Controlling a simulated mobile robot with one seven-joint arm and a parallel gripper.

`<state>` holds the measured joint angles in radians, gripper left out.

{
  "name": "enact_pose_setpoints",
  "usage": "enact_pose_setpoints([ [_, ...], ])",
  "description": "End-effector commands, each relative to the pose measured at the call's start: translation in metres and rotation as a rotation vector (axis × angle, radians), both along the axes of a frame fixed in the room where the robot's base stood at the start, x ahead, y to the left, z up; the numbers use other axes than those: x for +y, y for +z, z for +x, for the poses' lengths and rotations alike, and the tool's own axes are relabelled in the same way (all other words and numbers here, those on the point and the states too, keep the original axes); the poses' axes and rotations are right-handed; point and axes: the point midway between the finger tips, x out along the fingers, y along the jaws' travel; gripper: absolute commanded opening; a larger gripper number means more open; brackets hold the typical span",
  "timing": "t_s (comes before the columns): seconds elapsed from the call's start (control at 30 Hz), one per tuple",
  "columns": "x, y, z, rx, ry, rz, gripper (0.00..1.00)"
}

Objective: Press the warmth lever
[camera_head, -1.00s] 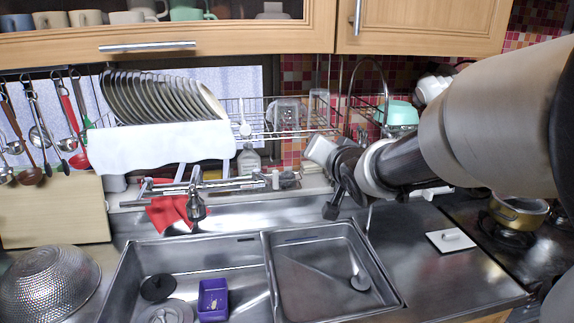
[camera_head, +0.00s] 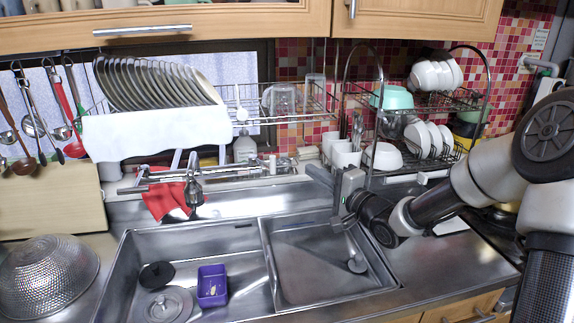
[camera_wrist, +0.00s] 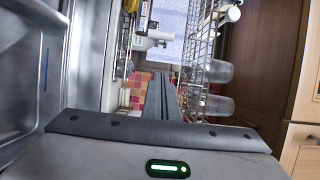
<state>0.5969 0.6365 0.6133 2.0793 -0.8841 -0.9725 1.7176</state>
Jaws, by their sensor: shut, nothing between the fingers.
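The metal mixer tap (camera_head: 192,188) is on the ledge behind the sink, left of centre in the head view. Its bar and handles are small there, and I cannot tell for sure which part is the warmth lever. In the wrist view, pale tap parts (camera_wrist: 150,42) show beyond my fingers. My gripper (camera_head: 316,172) is shut and empty. It is above the back of the right basin, to the right of the tap and clear of it. In the wrist view my fingers (camera_wrist: 160,98) are together.
A red cloth (camera_head: 166,204) hangs beside the tap. The wire rack (camera_head: 310,118) with glasses is above, and white cups (camera_head: 345,155) stand behind my gripper. A purple container (camera_head: 212,285) is in the left basin. The right basin (camera_head: 320,262) is mostly clear.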

Motion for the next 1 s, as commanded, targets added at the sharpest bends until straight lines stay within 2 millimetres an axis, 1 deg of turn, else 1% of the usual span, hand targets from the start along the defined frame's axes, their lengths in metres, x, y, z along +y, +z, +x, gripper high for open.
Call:
enact_pose_setpoints([
  [0.23,0.001,0.000,0.001,0.000,0.000,-0.003,0.00],
  [0.37,0.007,-0.001,0.008,0.000,0.001,-0.003,0.00],
  [0.47,0.018,-0.001,0.020,0.000,0.002,-0.002,0.00],
  [0.7,0.048,-0.001,0.059,-0.001,0.002,-0.003,0.00],
  [0.87,0.065,-0.001,0.080,0.000,0.001,-0.002,0.00],
  [1.0,0.074,-0.001,0.061,0.002,0.001,-0.005,0.00],
])
